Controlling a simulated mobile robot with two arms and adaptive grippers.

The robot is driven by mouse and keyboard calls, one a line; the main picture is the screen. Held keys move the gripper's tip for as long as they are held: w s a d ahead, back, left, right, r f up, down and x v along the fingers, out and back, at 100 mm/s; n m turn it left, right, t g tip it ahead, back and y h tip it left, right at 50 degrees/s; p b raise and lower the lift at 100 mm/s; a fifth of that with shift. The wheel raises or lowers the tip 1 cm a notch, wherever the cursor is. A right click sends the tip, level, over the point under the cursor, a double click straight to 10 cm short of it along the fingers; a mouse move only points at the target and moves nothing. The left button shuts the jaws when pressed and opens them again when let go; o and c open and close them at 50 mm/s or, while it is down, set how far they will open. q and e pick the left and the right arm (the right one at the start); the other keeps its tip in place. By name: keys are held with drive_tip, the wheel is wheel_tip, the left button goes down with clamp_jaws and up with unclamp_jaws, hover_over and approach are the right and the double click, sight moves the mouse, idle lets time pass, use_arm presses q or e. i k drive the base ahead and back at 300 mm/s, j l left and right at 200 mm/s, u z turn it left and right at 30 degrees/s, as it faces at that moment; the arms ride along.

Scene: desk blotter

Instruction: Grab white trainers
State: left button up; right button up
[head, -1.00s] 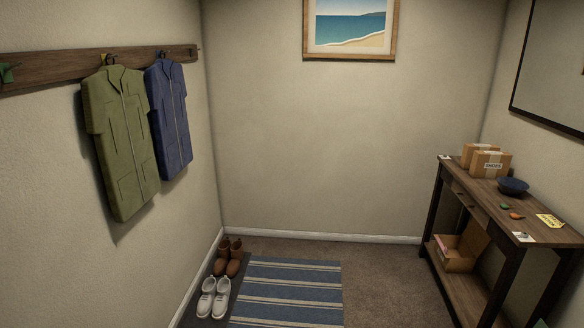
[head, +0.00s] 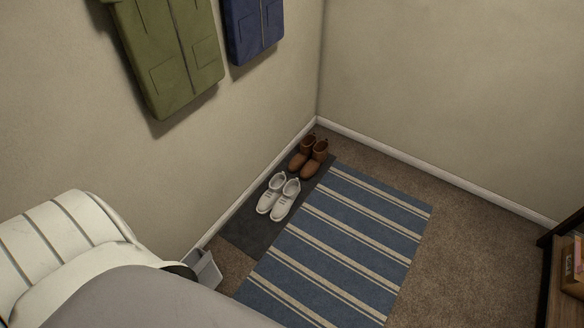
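The white trainers (head: 278,197) stand side by side on a dark grey mat (head: 246,226) by the left wall in the head view. Their toes point toward the lower left and they look upright. Neither gripper is in view. A part of my own body fills the lower left corner, well apart from the trainers.
Brown boots (head: 309,157) stand on the same mat just behind the trainers. A blue striped rug (head: 350,240) lies to the right. A small grey bin (head: 206,268) is by the wall. Green (head: 170,55) and blue (head: 252,30) garments hang above. A wooden table (head: 566,270) stands at right.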

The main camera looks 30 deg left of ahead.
sight(279, 184)
drive_tip(key=i+l+u, duration=0.1)
drive_tip(key=i+u, duration=0.25)
drive_tip(key=i, duration=0.2)
drive_tip(key=i+l+u, duration=0.2)
drive_tip(key=i+u, duration=0.15)
drive_tip(key=i, duration=0.15)
drive_tip(key=i+l+u, duration=0.35)
drive_tip(key=i, duration=0.15)
